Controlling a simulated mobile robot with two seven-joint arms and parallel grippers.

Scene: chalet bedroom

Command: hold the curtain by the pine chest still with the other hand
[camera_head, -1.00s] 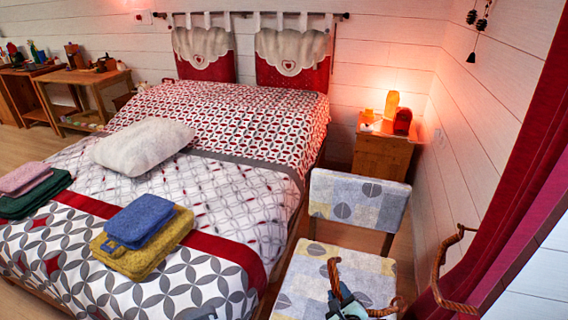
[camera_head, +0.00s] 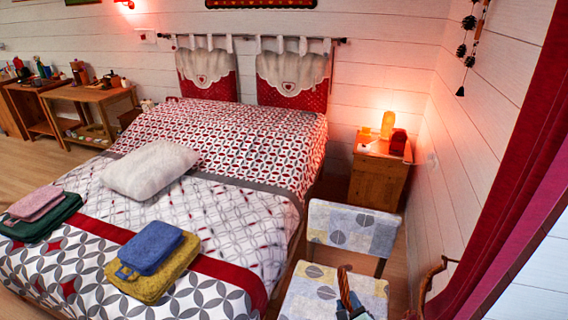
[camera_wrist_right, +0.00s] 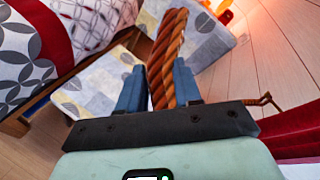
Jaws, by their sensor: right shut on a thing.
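The dark red curtain (camera_head: 525,165) hangs along the right edge of the head view. It also shows at the lower right of the wrist view (camera_wrist_right: 295,138). My right gripper (camera_head: 352,306) is at the bottom of the head view, in front of the patterned chair. In the wrist view its blue fingers (camera_wrist_right: 158,88) are shut on a thick twisted brown rope (camera_wrist_right: 168,50). Another brown rope piece (camera_head: 430,287) shows beside the curtain; whether the two join is hidden. The pine chest (camera_head: 379,180) stands beyond the chair against the wall. My left gripper is not in view.
The patterned chair (camera_head: 352,228) stands between the bed and the curtain. The bed (camera_head: 230,205) fills the middle, with folded towels (camera_head: 150,262) and a white pillow (camera_head: 150,168) on it. A lit orange lamp (camera_head: 388,125) is on the chest.

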